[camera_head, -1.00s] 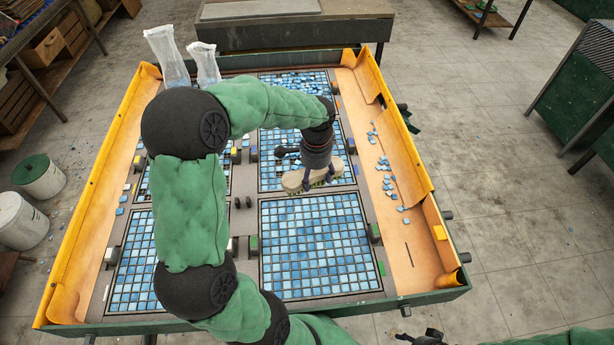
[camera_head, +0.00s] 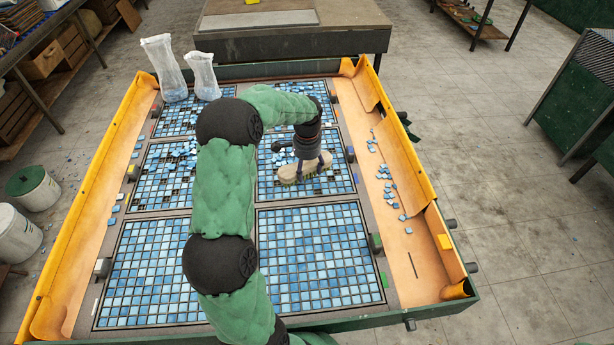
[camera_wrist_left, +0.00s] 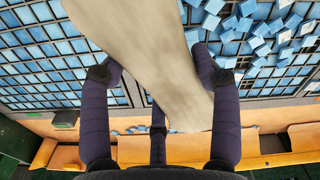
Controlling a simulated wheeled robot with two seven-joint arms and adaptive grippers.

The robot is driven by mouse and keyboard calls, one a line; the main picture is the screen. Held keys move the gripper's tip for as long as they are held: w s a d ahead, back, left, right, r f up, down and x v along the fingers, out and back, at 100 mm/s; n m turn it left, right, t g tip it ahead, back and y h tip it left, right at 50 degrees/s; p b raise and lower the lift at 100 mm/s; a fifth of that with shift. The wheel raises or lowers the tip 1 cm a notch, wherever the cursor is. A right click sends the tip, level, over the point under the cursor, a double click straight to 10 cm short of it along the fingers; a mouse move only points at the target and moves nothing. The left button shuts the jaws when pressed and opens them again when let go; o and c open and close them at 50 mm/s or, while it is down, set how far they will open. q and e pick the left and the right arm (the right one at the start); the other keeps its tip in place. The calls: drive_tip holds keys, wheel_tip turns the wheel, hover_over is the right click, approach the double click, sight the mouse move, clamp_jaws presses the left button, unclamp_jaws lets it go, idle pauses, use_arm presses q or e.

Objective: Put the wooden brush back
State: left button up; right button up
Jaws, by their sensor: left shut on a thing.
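The wooden brush (camera_head: 304,168) is a pale block with bristles below, over the middle right tile grid in the head view. My left gripper (camera_head: 306,162) is shut on it from above, and the arm comes down over the table. In the left wrist view the brush (camera_wrist_left: 150,60) runs between the dark fingers of the left gripper (camera_wrist_left: 158,90). I cannot tell whether the bristles touch the tiles. My right gripper does not show in the head view now.
The table has several grids of blue tiles (camera_head: 320,255) and orange side trays (camera_head: 405,235). Loose tiles (camera_head: 386,180) lie in the right tray. Two clear bags (camera_head: 165,68) stand at the far left corner. A dark bench (camera_head: 290,42) stands behind.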

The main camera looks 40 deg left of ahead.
sight(307, 174)
use_arm(q)
drive_tip(key=shift+w+a+f, duration=0.35)
drive_tip(key=shift+a+f, duration=0.05)
drive_tip(key=shift+f, duration=0.25)
drive_tip(key=shift+w+a+f+b, duration=0.15)
drive_tip(key=shift+f+b, duration=0.65)
drive_tip(key=shift+f, duration=0.75)
drive_tip(key=shift+f, duration=0.2)
drive_tip(key=o, duration=1.5)
wheel_tip(307, 174, up, 12)
drive_tip(key=p, duration=0.3)
drive_tip(key=shift+r, duration=0.2)
drive_tip(key=shift+r+p, duration=0.1)
drive_tip(key=shift+p, duration=0.25)
